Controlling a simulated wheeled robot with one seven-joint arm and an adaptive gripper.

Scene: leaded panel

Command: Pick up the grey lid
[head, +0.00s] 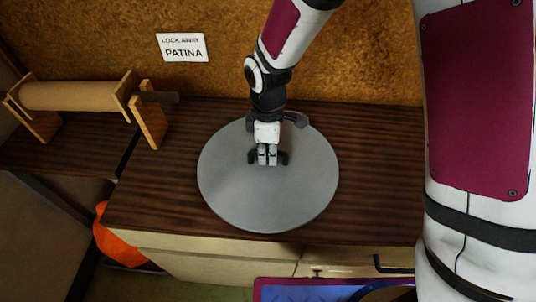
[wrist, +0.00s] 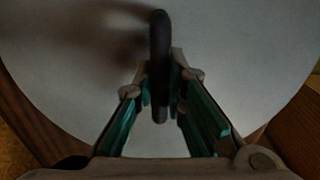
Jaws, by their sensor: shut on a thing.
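The grey lid (head: 228,198) is a large round disc over the dark wooden counter in the head view. It fills most of the wrist view (wrist: 235,45). A dark bar-shaped handle (wrist: 160,35) stands at its middle. My gripper (head: 267,158) points down over the middle of the lid. In the wrist view my gripper (wrist: 161,85) has its fingers closed on both sides of the handle. Whether the lid rests on something or hangs clear of the counter, I cannot tell. Anything under the lid is hidden.
The counter (head: 375,190) is clear to the right of the lid. A paper roll on a wooden stand (head: 75,96) is at the left. A sign (head: 183,47) reading PATINA is on the back wall. An orange item (head: 118,240) lies below the counter's left end.

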